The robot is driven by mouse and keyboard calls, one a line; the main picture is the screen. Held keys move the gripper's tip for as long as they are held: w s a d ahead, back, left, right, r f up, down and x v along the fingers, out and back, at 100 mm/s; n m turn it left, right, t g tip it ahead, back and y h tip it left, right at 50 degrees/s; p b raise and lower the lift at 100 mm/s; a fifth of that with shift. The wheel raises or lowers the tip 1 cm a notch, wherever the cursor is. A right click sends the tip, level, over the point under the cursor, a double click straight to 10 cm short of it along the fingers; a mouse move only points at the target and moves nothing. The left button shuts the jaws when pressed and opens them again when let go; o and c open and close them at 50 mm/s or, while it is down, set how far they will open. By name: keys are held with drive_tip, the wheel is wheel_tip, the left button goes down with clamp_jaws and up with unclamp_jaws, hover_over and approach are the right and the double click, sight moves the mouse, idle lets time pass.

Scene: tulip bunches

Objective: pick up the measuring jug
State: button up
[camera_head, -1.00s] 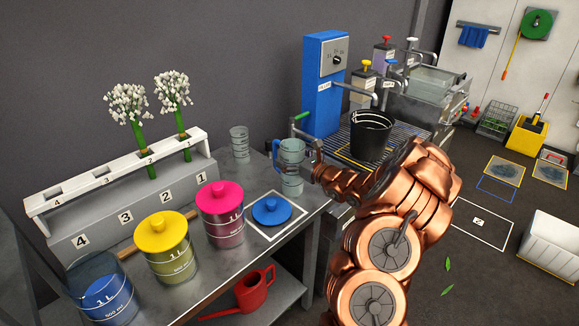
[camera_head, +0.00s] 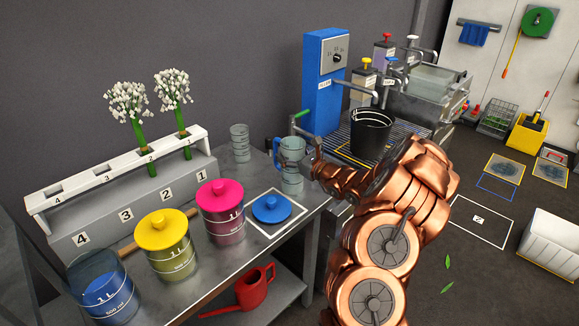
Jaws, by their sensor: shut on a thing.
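The measuring jug (camera_head: 291,178) is clear, with a blue handle on its left side, and is upright at the right end of the grey bench. My gripper (camera_head: 308,162) is shut on the jug from its right side. The fingertips are small and partly hidden, so the exact contact is hard to see. I cannot tell clearly whether the jug's base is clear of the bench top.
A clear beaker (camera_head: 240,147) stands behind left. A blue lid (camera_head: 271,208) lies on a white-outlined square in front. Pink-lidded (camera_head: 221,212) and yellow-lidded (camera_head: 165,245) jars stand left. A black bucket (camera_head: 370,135) stands on the grate behind my arm.

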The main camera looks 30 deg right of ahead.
drive_tip(key=c, duration=0.4)
drive_tip(key=shift+o, duration=0.2)
drive_tip(key=shift+r, duration=0.1)
